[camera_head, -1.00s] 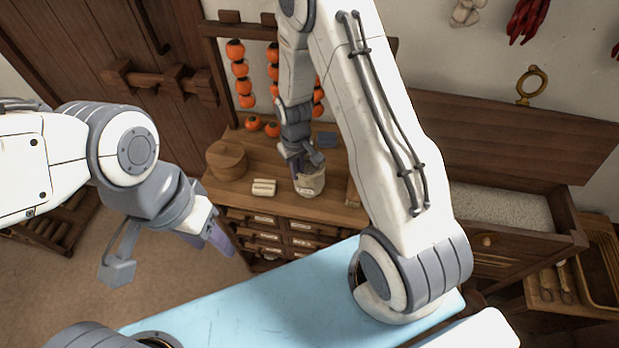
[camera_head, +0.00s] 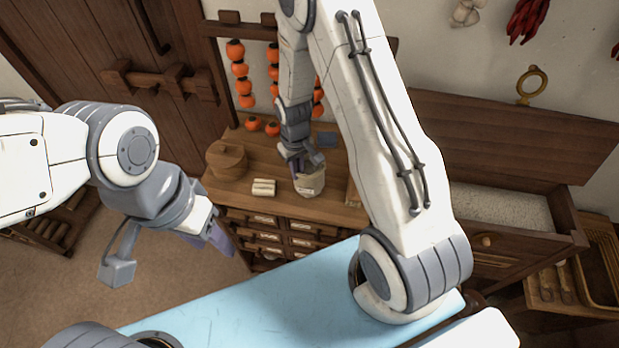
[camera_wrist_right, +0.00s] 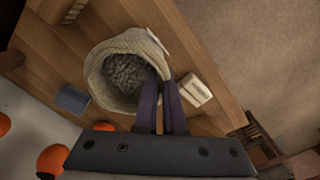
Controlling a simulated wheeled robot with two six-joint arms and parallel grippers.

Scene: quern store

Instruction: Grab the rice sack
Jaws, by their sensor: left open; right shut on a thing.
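The rice sack (camera_head: 310,182) is a small beige cloth sack standing on the wooden drawer chest. In the right wrist view the sack (camera_wrist_right: 97,75) is open at the top, with grainy grey contents. My right gripper (camera_head: 304,165) is at the sack's rim from above. In the right wrist view my right gripper (camera_wrist_right: 158,84) has its dark fingers close together, shut on the sack's rim, one finger reaching inside the mouth. The sack appears to rest on the chest top. My left gripper (camera_head: 218,236) hangs open and empty at the left, away from the chest.
On the chest (camera_head: 240,192) are a round wooden box (camera_head: 226,160), a small pale bundle (camera_head: 264,187) and a dark blue-grey block (camera_head: 326,140). Persimmons (camera_head: 272,129) lie and hang behind. An open rice bin (camera_head: 500,209) stands at the right.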

